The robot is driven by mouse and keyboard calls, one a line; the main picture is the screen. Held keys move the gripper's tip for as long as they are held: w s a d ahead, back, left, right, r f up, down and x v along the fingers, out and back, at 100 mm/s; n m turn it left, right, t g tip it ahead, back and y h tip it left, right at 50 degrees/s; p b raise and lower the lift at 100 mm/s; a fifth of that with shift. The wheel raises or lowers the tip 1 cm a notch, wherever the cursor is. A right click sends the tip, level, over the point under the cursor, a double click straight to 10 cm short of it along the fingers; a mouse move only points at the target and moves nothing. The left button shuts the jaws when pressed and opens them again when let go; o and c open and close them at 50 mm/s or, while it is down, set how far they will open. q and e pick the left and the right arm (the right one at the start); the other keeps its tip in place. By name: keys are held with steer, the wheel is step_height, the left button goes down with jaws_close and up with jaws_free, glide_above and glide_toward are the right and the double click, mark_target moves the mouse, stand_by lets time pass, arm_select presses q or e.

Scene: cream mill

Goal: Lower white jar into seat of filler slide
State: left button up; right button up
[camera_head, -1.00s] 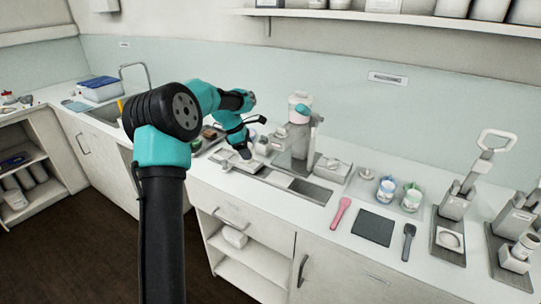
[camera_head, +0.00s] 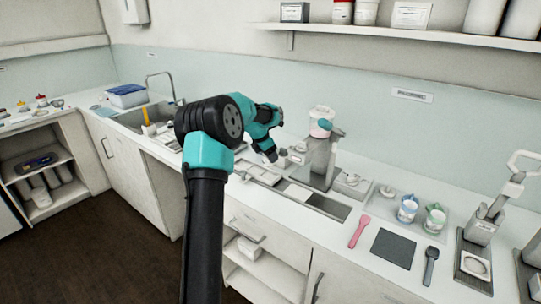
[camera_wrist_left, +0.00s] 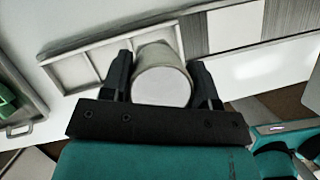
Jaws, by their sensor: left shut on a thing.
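The white jar (camera_wrist_left: 161,82) is between the two dark fingers of my left gripper (camera_wrist_left: 160,72) in the left wrist view, its round pale end facing the camera. The gripper is shut on it. In the head view my left gripper (camera_head: 271,156) is left of the filler (camera_head: 318,158), above the left part of the filler slide (camera_head: 325,205); the jar is too small to make out there. In the left wrist view a pale tray with compartments (camera_wrist_left: 88,68) and a ribbed grey strip (camera_wrist_left: 194,38) lie beyond the jar. I cannot make out the seat. My right gripper is not in view.
Right of the filler are two cups (camera_head: 408,208), a pink spatula (camera_head: 359,232), a dark mat (camera_head: 393,248) and a dark spoon (camera_head: 431,266). A lever press (camera_head: 481,233) stands farther right. The sink (camera_head: 140,116) is at the left.

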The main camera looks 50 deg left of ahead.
mark_target(269, 166)
arm_select(q)
steer(key=shift+f, duration=0.15)
steer(key=shift+f, duration=1.75)
steer(key=shift+f, duration=1.2)
stand_by(1.2)
steer(key=o, duration=1)
steer(key=shift+c, duration=0.2)
steer(key=shift+r, duration=0.15)
steer(key=shift+r, duration=2.85)
